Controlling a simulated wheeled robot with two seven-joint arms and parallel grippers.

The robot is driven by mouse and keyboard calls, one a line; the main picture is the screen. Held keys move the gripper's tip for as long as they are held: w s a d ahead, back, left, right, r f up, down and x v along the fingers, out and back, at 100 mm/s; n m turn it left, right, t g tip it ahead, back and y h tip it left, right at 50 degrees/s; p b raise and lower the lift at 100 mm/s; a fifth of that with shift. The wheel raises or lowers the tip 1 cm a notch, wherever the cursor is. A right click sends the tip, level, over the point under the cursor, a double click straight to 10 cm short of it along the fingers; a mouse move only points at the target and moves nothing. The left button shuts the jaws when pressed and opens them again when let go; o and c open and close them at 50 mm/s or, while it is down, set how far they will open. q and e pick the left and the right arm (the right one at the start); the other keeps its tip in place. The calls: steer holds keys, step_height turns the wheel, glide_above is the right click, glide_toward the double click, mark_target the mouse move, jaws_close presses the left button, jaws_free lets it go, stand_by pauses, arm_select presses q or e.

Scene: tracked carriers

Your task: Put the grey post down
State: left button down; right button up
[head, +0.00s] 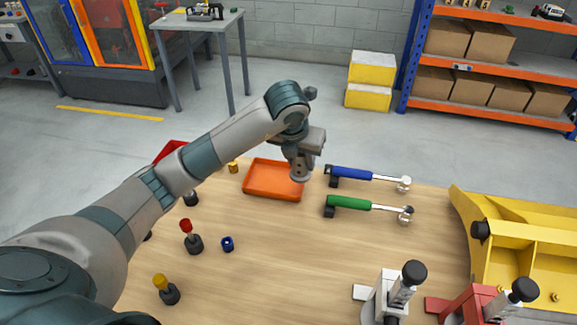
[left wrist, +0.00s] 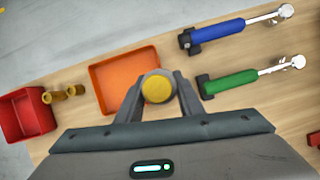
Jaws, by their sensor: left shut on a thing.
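The grey post (head: 299,178) is held in my left gripper (head: 301,165). Its flared lower end shows in the head view. In the left wrist view the post (left wrist: 158,88) is seen end-on, with a round yellow top inside a grey rim. My left gripper is shut on it, a finger on each side. The post overlaps the right edge of the orange tray (head: 267,179) in both views; its height above the tray or table is hard to tell. The tray looks empty. My right gripper is not in view.
A blue-handled tool (head: 350,173) and a green-handled tool (head: 350,204) lie right of the tray. Clamps (head: 393,290) stand at front right. The middle table is clear.

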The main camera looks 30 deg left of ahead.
arm_select(q)
steer(key=a+f, duration=0.1)
steer(key=w+a, duration=0.1)
steer(key=a, duration=0.1)
steer(key=w+a+f+p, duration=0.1)
steer(key=shift+a+f, duration=0.15)
steer(key=shift+f, duration=0.15)
steer(key=shift+f+p, duration=1)
steer(key=shift+f, duration=1)
